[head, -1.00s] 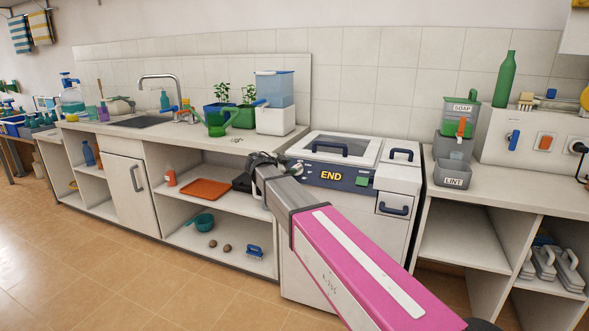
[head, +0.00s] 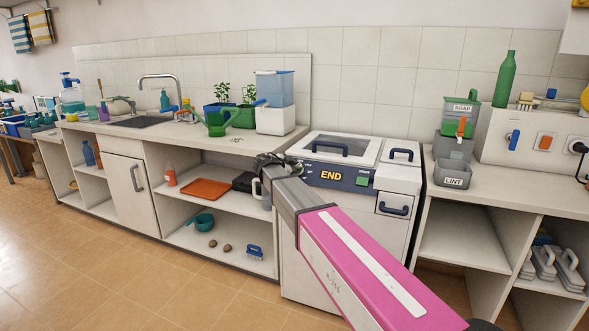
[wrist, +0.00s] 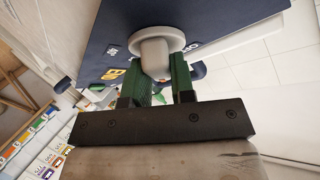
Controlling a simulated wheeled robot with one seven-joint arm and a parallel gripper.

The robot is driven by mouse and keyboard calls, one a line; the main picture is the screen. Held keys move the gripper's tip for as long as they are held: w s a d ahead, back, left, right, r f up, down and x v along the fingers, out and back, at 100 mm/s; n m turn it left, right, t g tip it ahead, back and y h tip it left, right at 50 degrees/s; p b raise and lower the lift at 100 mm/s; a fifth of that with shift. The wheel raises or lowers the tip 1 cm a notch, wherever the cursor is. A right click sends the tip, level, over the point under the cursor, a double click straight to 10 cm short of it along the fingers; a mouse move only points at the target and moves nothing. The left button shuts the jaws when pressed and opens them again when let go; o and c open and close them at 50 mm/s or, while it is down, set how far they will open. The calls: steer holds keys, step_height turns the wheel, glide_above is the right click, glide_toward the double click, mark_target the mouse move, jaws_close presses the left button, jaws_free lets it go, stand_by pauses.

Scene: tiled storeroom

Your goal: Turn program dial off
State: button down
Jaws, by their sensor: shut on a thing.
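The washing machine (head: 300,235) is white with a navy front panel (head: 350,184). In the wrist view, the pale round program dial (wrist: 155,42) stands out from the navy panel (wrist: 225,22). My gripper (wrist: 166,68) has its two green fingers on either side of the dial's raised grip and is shut on it. In the head view my gripper (head: 268,162) is at the panel's left end, and the dial is hidden behind it and my arm.
A blue-topped container (head: 275,90) stands on the counter above. A grey LINT bin (head: 453,172) is on the right counter.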

steer(key=shift+s, duration=0.1)
steer(key=n+t, duration=0.1)
steer(key=n, duration=0.1)
steer(key=n+t+y, duration=0.1)
steer(key=n, duration=0.2)
steer(key=shift+s+d+y, duration=0.1)
steer(key=shift+y, duration=0.2)
steer(key=n+t+y, duration=0.1)
steer(key=n, duration=0.1)
steer(key=n+t+y, duration=0.1)
steer(key=n, duration=0.2)
steer(key=shift+n, duration=0.3)
steer(key=shift+n+y, duration=0.3)
steer(key=shift+y, duration=0.2)
steer(key=c, duration=1)
jaws_free()
steer(key=shift+o, duration=0.2)
steer(key=v, duration=1)
steer(key=shift+s, duration=0.35)
